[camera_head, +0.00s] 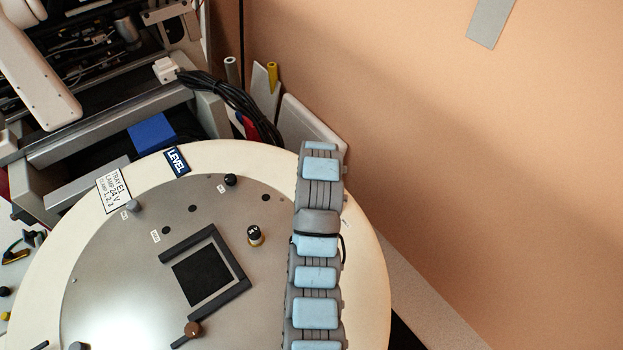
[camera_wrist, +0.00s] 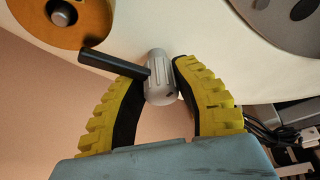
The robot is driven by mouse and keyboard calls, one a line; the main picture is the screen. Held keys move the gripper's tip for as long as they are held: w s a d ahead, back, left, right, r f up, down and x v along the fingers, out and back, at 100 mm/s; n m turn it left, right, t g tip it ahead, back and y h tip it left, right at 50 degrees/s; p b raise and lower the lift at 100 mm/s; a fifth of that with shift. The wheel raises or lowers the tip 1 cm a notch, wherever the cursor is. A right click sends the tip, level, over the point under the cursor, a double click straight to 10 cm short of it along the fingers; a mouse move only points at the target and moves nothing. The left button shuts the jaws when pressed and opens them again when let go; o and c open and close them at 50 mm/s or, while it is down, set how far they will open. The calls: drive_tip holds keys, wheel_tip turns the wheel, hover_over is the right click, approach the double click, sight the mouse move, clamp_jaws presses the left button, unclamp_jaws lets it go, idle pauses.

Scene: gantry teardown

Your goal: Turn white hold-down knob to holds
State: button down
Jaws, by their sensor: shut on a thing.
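A pale grey-white ribbed knob (camera_wrist: 160,88) stands out from a cream surface in the wrist view. A black bar (camera_wrist: 113,66) reaches from its left side. The yellow ribbed fingers of my gripper (camera_wrist: 157,76) are on either side of the knob, shut on it. In the head view my gripper and this knob cannot be made out; my segmented grey and blue arm crosses the right of the round plate. I cannot read any mark on the knob that tells its setting.
An orange disc (camera_wrist: 62,20) is near my gripper.

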drive_tip(key=shift+d+m+h, duration=0.25)
drive_tip(key=shift+m+h, duration=0.45)
drive_tip(key=shift+m, duration=0.9)
drive_tip(key=shift+r, duration=0.1)
drive_tip(key=c, duration=0.6)
unclamp_jaws()
drive_tip(key=shift+s+d, duration=0.1)
drive_tip(key=shift+d, duration=0.1)
drive_tip(key=shift+c, duration=0.2)
drive_tip(key=shift+a, duration=0.2)
drive_tip(key=shift+r, duration=0.25)
drive_tip(key=v, duration=0.7)
